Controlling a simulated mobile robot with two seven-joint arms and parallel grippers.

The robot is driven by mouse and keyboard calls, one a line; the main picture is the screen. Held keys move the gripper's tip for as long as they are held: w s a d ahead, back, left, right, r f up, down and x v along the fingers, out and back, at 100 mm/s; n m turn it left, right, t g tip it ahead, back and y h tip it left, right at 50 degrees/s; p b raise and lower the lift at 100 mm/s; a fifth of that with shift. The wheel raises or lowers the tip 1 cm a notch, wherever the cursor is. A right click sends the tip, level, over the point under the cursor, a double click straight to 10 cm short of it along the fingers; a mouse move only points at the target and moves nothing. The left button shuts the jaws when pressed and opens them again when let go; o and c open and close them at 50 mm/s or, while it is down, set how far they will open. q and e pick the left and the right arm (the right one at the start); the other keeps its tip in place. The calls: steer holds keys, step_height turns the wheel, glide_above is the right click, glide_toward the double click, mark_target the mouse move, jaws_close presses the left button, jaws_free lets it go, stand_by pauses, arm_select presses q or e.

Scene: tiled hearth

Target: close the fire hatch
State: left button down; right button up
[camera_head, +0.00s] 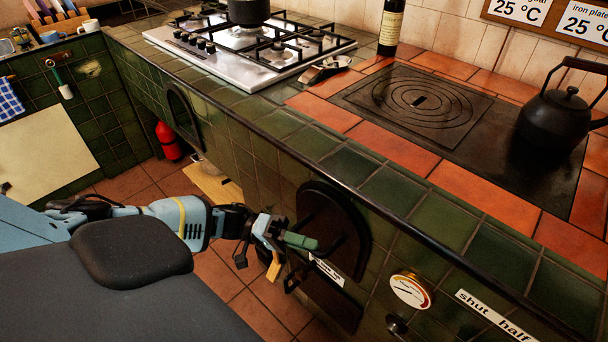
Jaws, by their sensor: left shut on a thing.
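The fire hatch (341,299) is a dark arched iron door in the green tiled front of the hearth, with a white label low on it. My left gripper (292,256) is in front of the hatch, its fingers shut on the hatch's dark handle. A green piece and an orange-brown piece show at the fingers, and they partly hide the grip. I cannot tell from this angle whether the hatch stands ajar or lies flush. My right gripper is not in view.
A round gauge (410,291), a dark knob (397,325) and a "shut half" label (497,316) are right of the hatch. The counter edge runs above my left gripper. A black kettle (564,119) stands on the hot plate. A red extinguisher (168,142) stands further left.

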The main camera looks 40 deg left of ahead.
arm_select(q)
steer(key=shift+w+r, duration=0.2)
steer(key=c, duration=1.4)
jaws_free()
steer(key=shift+f, duration=0.1)
steer(key=shift+s+a, duration=0.1)
steer(key=shift+a, duration=0.05)
steer(key=b+v, duration=0.1)
steer(key=v, duration=0.6)
steer(key=shift+a, duration=0.25)
steer(key=shift+s, duration=0.1)
